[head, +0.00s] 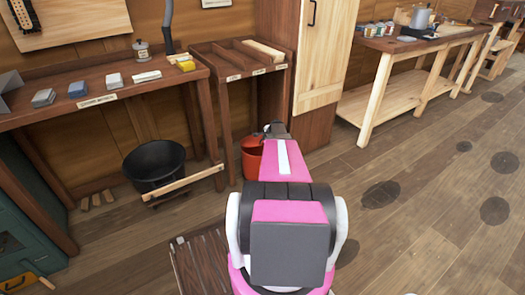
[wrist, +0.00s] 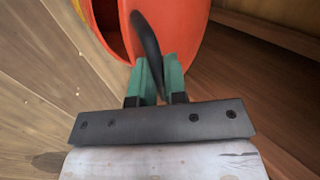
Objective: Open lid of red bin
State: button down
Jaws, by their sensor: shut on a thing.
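The red bin (head: 251,158) stands on the floor under the right end of the workbench, beside a cabinet, in the head view. My arm hides much of it. In the wrist view the red bin (wrist: 190,40) fills the top middle, with a dark gap at its left side. A black curved handle (wrist: 146,45) rises in front of the red surface. My gripper (wrist: 161,78), with green fingers, is shut on this black handle. I cannot tell from these views how far the lid is open.
A black tub (head: 155,168) stands left of the bin, with a wooden bar (head: 183,185) across its front. The workbench (head: 105,95) is above. A tall cabinet (head: 322,55) stands to the right. The floor at the right (head: 430,200) is free.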

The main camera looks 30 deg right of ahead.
jog(key=shift+w+r, duration=0.35)
jog(key=shift+r, duration=0.25)
jog(key=shift+g, duration=0.7)
jog(key=shift+w+a+r, duration=0.1)
jog(key=shift+w+r, duration=0.65)
jog(key=shift+r, duration=0.25)
jog(key=shift+w+a+r, duration=0.1)
jog(key=shift+w+r, duration=0.65)
jog(key=shift+r, duration=0.25)
jog(key=shift+g, duration=0.6)
jog(key=shift+w+a+r, duration=0.1)
jog(key=shift+w+r, duration=1.55)
jog(key=shift+w, duration=0.3)
